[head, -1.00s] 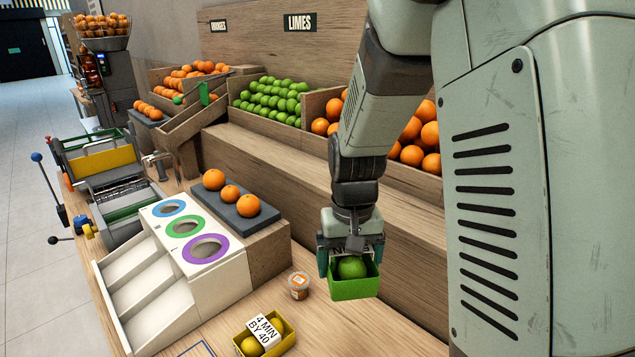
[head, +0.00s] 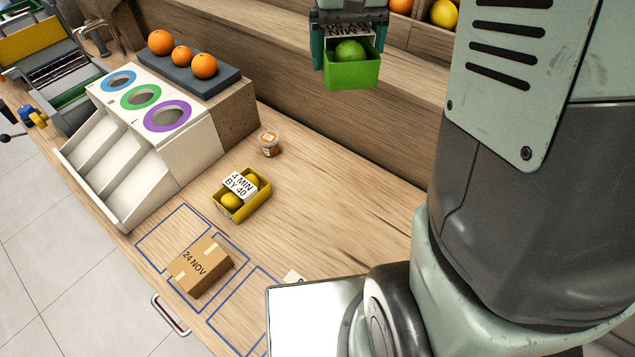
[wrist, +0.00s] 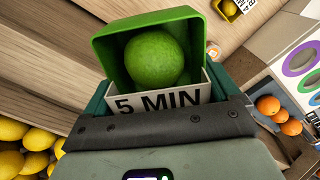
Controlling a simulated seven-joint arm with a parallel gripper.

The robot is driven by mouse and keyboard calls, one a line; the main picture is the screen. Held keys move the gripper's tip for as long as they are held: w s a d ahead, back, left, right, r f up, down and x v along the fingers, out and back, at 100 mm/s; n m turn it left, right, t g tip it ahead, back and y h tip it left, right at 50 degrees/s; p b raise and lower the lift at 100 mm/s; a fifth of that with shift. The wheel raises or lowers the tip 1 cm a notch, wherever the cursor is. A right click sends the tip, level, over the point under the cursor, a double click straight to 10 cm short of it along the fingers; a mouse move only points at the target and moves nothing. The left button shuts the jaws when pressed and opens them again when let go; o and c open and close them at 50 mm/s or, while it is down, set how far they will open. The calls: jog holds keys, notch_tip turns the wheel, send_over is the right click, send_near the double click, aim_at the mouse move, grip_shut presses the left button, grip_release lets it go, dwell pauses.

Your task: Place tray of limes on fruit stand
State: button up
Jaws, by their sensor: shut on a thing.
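My gripper (head: 349,42) is shut on a small green tray (head: 352,76) and holds it in the air before the wooden fruit stand (head: 270,40). In the wrist view the tray (wrist: 103,62) is tilted across the picture, with the lime (wrist: 155,62) and the card (wrist: 160,102) near the fingers. The stand's lime bin and its sign are out of the present head view.
A yellow tray of lemons (head: 261,206), a small tub (head: 269,143) and a cardboard box (head: 203,265) stand on the counter. A white sorter with three ringed holes (head: 128,165) is at left. Oranges (head: 181,56) sit on a dark slab. Yellow fruit (wrist: 12,162) lies at lower left in the wrist view.

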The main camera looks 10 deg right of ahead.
jog(key=s+a+f+n, duration=0.4)
jog(key=a+f, duration=0.3)
jog(key=f, duration=0.5)
jog(key=n, duration=0.5)
send_near(292, 246)
jog(key=shift+s+f, duration=0.1)
jog(key=shift+f, duration=3.05)
jog(key=shift+f, duration=0.1)
jog(key=o, duration=0.9)
jog(key=shift+o, duration=0.5)
notch_tip(292, 246, up, 12)
jog(key=shift+r, duration=0.2)
